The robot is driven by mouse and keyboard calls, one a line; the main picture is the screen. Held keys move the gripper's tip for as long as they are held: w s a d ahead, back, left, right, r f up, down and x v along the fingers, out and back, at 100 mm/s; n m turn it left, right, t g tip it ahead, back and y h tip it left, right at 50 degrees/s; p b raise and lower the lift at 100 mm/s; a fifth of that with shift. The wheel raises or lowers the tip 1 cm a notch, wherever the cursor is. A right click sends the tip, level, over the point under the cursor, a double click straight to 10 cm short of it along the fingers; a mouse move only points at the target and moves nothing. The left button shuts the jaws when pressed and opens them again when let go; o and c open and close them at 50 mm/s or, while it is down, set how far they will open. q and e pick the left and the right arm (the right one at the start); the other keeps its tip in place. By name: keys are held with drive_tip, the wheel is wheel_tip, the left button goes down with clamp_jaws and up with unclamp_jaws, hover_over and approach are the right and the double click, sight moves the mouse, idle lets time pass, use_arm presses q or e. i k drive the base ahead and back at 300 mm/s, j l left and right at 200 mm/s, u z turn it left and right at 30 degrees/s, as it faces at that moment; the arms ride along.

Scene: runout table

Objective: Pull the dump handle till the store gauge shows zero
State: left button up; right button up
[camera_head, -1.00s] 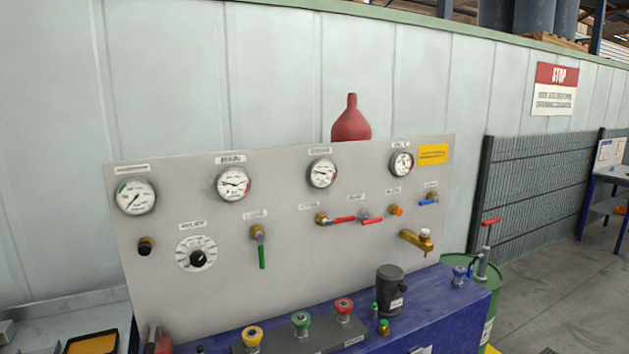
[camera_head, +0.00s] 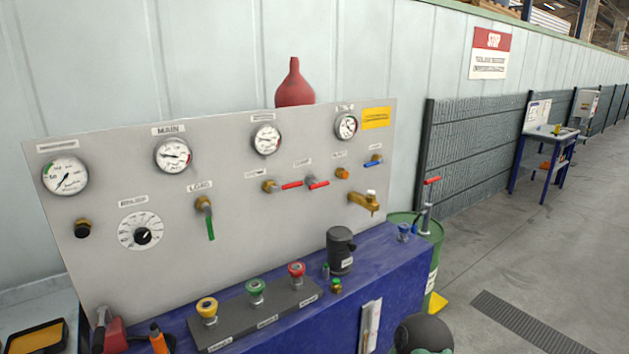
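A grey panel (camera_head: 110,245) carries a row of round gauges: one at far left (camera_head: 65,175), one labelled MAIN (camera_head: 173,155), a third gauge (camera_head: 266,139) and a small one at right (camera_head: 346,126). Apart from MAIN, the gauge labels are too blurred to read, so I cannot tell which is the store gauge. A green handle (camera_head: 210,228) labelled LOAD hangs down. Two red handles (camera_head: 291,185) (camera_head: 317,183), an orange knob (camera_head: 342,173) and a blue handle (camera_head: 373,162) have unreadable labels; I cannot tell which is the dump handle. Neither gripper is visible.
A blue bench (camera_head: 400,280) stands below the panel with yellow, green and red knobs (camera_head: 252,305) and a black cylinder (camera_head: 340,250). A brass tap (camera_head: 365,202) sticks out at right. A green drum (camera_head: 437,250) stands beside the bench. Open floor (camera_head: 540,250) lies right.

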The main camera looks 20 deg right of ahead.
sight(316, 185)
drive_tip(key=i+l+u, duration=0.2)
drive_tip(key=i+l, duration=0.2)
drive_tip(key=l, duration=0.25)
drive_tip(key=i+l+u, duration=0.2)
drive_tip(key=i+l, duration=0.15)
drive_tip(key=l, duration=0.3)
drive_tip(key=i+l+u, duration=0.1)
drive_tip(key=l, duration=0.3)
drive_tip(key=i+l+u, duration=0.1)
drive_tip(key=l, duration=0.25)
drive_tip(key=i, duration=0.1)
